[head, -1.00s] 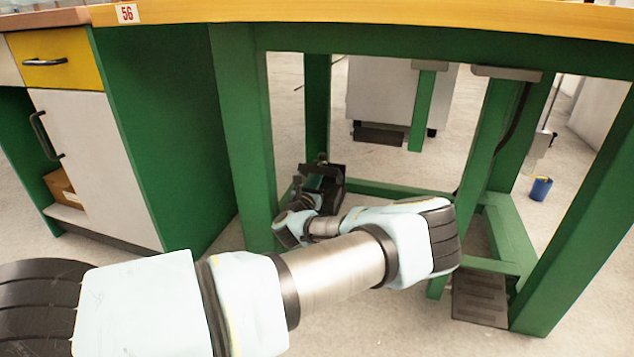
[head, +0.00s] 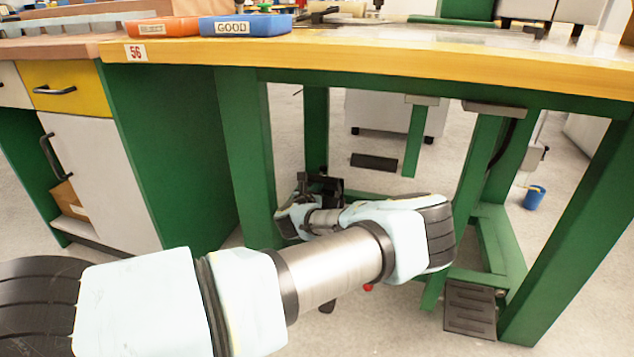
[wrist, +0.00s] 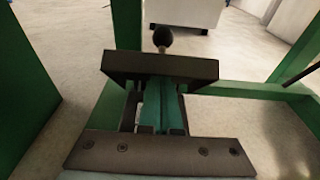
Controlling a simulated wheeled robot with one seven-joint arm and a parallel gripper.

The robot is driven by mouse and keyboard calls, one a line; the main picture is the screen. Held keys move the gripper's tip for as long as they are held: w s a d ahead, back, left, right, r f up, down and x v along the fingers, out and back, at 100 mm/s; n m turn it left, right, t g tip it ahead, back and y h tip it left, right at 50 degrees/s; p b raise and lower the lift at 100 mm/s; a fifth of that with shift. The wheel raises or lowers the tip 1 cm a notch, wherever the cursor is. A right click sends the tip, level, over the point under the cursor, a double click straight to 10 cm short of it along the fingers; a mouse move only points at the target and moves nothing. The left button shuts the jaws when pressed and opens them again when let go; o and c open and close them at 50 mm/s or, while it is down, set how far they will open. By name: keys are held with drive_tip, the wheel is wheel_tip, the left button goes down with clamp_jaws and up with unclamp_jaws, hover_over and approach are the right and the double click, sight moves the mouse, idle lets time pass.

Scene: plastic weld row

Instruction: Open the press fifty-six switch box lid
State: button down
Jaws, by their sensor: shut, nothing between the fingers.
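My gripper (head: 325,183) is low under the bench, near its left front leg, and partly hidden behind my arm. In the wrist view my gripper (wrist: 160,105) shows a dark crossbar and teal fingers, shut and empty. A dark ball knob on a short stem (wrist: 162,38) shows just past the crossbar; I cannot tell if they touch. The bench edge carries a "56" label (head: 136,53). I cannot make out a switch box lid for sure. A grey fitting (head: 496,109) hangs under the bench top at the right, well apart from my gripper.
Green bench legs (head: 245,160) and a low green crossbar frame the space around my arm. A foot pedal (head: 470,308) lies at the right. An orange tray (head: 160,27) and a blue "GOOD" tray (head: 246,26) stand on top. A blue bucket (head: 534,197) stands farther right.

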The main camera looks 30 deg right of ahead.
sight(322, 172)
drive_tip(key=r+p, duration=0.1)
drive_tip(key=w+d+r+g+y+p, duration=0.1)
drive_tip(key=p, duration=0.1)
drive_tip(key=shift+r+g, duration=0.2)
drive_tip(key=shift+g, duration=0.1)
drive_tip(key=shift+w+d+p, duration=0.25)
drive_tip(key=shift+w+p, duration=0.1)
drive_tip(key=shift+p, duration=0.05)
drive_tip(key=shift+w+d+r, duration=0.3)
drive_tip(key=shift+w+d, duration=0.15)
